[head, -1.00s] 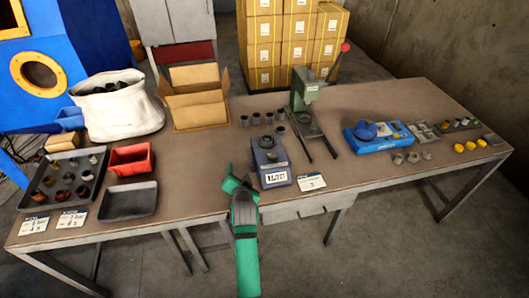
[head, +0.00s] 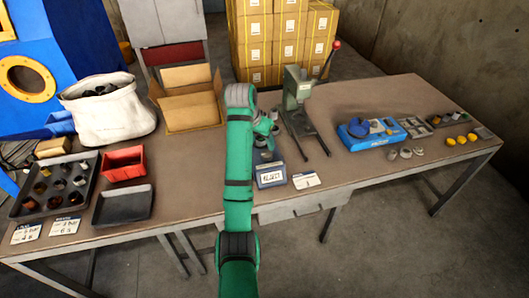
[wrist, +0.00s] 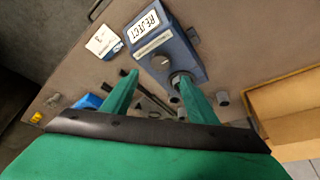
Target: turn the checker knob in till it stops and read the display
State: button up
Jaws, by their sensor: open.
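The checker (head: 271,175) is a blue box at the table's front middle, partly hidden by my arm in the head view. It shows larger in the wrist view (wrist: 183,50), where its white display (wrist: 144,24) reads REJECT. A round grey knob (wrist: 160,62) sits on its top, beside a dark round socket (wrist: 179,79). My gripper (wrist: 156,75) is open and above the checker. Its fingertips appear on either side of the knob, the right one overlapping the socket; I cannot tell the height gap or any contact. It also shows in the head view (head: 268,128).
A green press (head: 300,95) with a red-tipped lever stands right of the checker. Small dark cups stand near the checker. An open cardboard box (head: 190,108) and a white sack (head: 108,112) are to the left. A blue fixture (head: 367,132) is further right.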

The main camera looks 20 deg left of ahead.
aim_at(267, 153)
jog(key=x, duration=1)
jog(key=shift+f, duration=0.1)
jog(key=c, duration=1)
jog(key=shift+d, duration=0.1)
